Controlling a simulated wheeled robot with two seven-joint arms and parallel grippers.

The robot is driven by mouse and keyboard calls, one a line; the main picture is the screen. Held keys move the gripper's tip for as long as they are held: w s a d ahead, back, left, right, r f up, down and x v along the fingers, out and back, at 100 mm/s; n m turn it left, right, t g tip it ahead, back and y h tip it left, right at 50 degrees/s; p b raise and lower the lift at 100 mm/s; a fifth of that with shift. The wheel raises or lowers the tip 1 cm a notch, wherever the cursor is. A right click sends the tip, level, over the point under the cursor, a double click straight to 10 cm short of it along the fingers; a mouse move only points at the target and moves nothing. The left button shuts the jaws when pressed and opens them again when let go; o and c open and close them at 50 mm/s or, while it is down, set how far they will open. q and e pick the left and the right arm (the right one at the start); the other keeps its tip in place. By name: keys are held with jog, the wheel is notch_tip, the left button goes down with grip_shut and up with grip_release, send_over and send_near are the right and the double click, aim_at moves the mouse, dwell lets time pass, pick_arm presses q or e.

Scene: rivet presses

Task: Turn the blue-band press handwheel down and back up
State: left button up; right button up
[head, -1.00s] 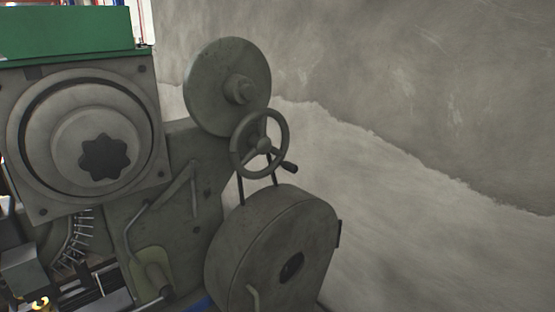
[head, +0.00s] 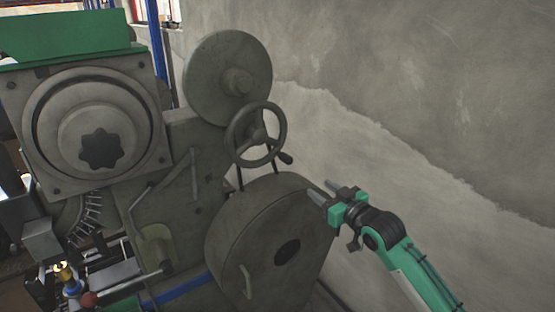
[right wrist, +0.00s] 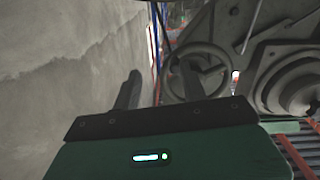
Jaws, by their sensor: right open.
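The press (head: 190,215) is a grey machine with a blue strip (head: 185,291) low on its base. Its grey three-spoke handwheel (head: 258,136) sits on the right side, below a round disc, with a small dark crank knob (head: 286,158) at its lower right. My right gripper (head: 324,191) is open and empty, below and right of the handwheel and apart from it. In the right wrist view, the handwheel (right wrist: 208,70) shows beyond the open fingers (right wrist: 160,70), partly covered by one finger. My left gripper is out of view.
A large round grey guard (head: 250,235) stands below the handwheel, close to my right gripper. A rough grey wall (head: 430,110) rises behind and to the right. Open room lies between guard and wall.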

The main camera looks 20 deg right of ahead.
jog(key=n+y, duration=0.1)
send_near(291, 161)
jog(key=s, duration=0.2)
jog(key=p+x, duration=0.1)
jog(key=x, duration=0.3)
jog(key=p+x, duration=0.2)
jog(key=x, duration=0.2)
jog(key=p+x, duration=0.2)
jog(key=x, duration=0.2)
jog(key=shift+w+d, duration=0.2)
jog(key=shift+w, duration=0.25)
jog(key=shift+w+a, duration=0.2)
jog(key=shift+w, duration=0.25)
jog(key=shift+f, duration=0.1)
grip_shut()
